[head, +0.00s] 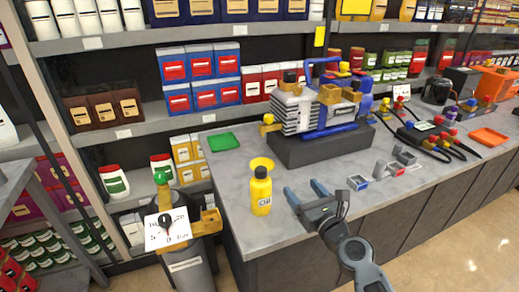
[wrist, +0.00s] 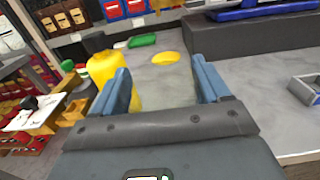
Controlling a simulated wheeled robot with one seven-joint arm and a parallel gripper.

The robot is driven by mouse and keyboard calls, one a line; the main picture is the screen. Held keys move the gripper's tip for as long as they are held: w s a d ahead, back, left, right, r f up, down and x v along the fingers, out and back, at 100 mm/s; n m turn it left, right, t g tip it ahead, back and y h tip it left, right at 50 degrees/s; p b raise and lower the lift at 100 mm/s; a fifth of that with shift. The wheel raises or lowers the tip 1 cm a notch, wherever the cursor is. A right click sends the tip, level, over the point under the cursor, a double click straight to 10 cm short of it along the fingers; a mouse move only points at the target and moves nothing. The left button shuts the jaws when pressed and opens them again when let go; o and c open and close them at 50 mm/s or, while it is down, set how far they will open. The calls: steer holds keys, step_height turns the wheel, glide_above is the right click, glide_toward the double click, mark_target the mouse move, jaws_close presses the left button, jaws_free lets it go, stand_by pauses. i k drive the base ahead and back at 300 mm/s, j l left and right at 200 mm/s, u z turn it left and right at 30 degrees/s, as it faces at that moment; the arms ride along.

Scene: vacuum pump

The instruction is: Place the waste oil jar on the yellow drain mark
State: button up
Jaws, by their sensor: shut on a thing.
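A flat yellow round mark (head: 262,162) lies on the counter behind the jar. In the wrist view the mark (wrist: 166,57) shows apart from the jar, to its right. My gripper (head: 304,192) is low over the counter, just right of the jar. Its blue fingers are apart, with nothing seen between them (wrist: 165,85).
A pump on a dark block (head: 330,145) stands behind my gripper. A green tray (head: 223,141) lies at the back left. The counter around the mark is clear.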

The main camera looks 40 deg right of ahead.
mark_target(262, 164)
steer(key=i+l, duration=0.15)
steer(key=i, duration=0.2)
steer(key=i+l, duration=0.15)
steer(key=i, duration=0.2)
steer(key=i+l, duration=0.15)
steer(key=i, duration=0.25)
